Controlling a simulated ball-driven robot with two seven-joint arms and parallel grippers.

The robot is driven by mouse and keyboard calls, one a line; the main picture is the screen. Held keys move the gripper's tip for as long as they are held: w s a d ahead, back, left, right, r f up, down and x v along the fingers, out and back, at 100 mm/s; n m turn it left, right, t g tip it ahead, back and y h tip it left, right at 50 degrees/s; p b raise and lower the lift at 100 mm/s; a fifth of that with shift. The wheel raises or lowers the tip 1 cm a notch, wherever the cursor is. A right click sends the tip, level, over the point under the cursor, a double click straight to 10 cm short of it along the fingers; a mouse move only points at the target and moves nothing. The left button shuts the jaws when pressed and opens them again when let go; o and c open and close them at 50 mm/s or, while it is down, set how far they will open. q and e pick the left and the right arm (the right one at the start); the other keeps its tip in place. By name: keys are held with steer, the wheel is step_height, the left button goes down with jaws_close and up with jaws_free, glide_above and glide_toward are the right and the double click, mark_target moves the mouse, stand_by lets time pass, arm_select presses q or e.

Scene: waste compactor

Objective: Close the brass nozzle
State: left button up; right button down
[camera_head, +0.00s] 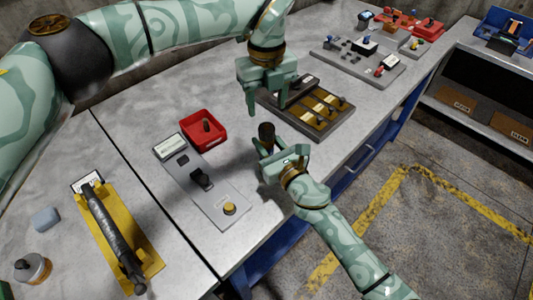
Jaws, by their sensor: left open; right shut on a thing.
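A dark brown, short cylindrical thing (266,131) stands upright in my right gripper (269,152). It may be the nozzle, but no clear brass colour shows on it. My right gripper is shut on it, a little above the bench, and hides its lower part. My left gripper (267,98) is open and empty, fingers pointing down, just above the cylinder and apart from it.
A grey panel (221,206) with a black switch and yellow button lies left of my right gripper, beside a red tray (195,137). A yellow stand (147,254) holds a dark tool at lower left.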

mark_target(267, 127)
arm_select(q)
steer(key=shift+f, duration=4)
steer(key=c, duration=1)
steer(key=m, duration=1.1)
steer(key=o, duration=1.1)
